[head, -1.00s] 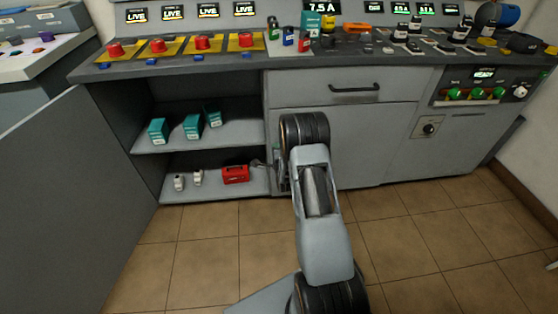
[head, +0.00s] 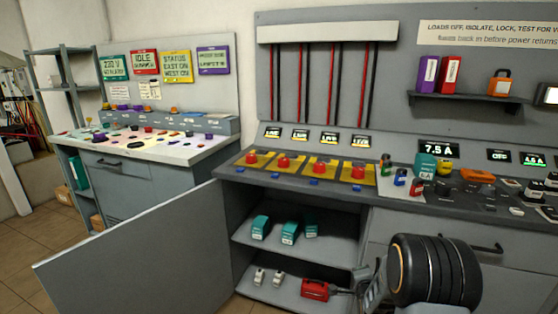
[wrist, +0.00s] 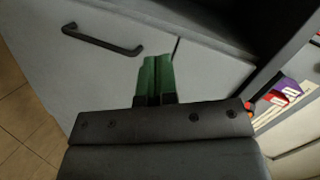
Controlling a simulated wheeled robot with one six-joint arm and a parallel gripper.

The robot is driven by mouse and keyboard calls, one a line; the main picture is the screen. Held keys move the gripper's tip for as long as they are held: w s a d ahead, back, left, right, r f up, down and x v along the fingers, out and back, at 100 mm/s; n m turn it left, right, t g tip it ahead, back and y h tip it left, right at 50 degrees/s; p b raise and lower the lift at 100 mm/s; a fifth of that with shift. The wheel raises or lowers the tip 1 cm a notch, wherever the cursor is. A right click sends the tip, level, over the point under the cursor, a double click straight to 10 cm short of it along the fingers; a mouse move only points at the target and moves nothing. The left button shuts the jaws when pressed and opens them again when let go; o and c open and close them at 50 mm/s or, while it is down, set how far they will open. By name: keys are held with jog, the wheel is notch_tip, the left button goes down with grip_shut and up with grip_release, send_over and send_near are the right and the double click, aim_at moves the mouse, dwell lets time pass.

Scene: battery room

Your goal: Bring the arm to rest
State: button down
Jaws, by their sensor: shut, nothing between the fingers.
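My arm (head: 435,270) shows at the bottom right of the head view, bent in front of the bench's drawer front. Its lower part is cut off by the frame edge. My gripper (wrist: 156,80) shows in the wrist view as two green fingers pressed together with nothing between them. It points at a grey panel (wrist: 100,70) with a black bar handle; I cannot tell whether it touches. In the head view the wrist end is small and dark beside the red box (head: 315,290) on the low shelf, and its fingers cannot be made out.
The grey cabinet door (head: 135,255) stands open at the left. Teal boxes (head: 290,233) stand on the upper shelf inside. Red buttons (head: 252,159) line the bench top. A second console (head: 150,150) stands back left. Tiled floor (head: 25,240) is clear at the left.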

jog(key=s+a+r+n+g+y+p, duration=0.1)
jog(key=s+a+r+n+g+p, duration=0.2)
jog(key=r, duration=0.5)
jog(key=s+a+r+n+p, duration=0.2)
jog(key=s+r+n+p, duration=0.15)
jog(key=r, duration=0.45)
jog(key=s+a+r+n+g+y+p, duration=0.1)
jog(key=s+a+r+n+g+p, duration=0.15)
jog(key=r+p, duration=0.35)
jog(key=s+a+r+n+g+p, duration=0.2)
jog(key=s+r+n+p, duration=0.1)
jog(key=s+r, duration=0.4)
jog(key=s+a+r+n+g+y+p, duration=0.1)
jog(key=s+a+r+n+g+p, duration=0.1)
jog(key=s+r, duration=0.5)
jog(key=s+n+g+p, duration=0.1)
jog(key=s+n+p, duration=0.1)
jog(key=shift+s+a, duration=0.25)
jog(key=shift+s, duration=0.15)
jog(key=shift+a, duration=0.1)
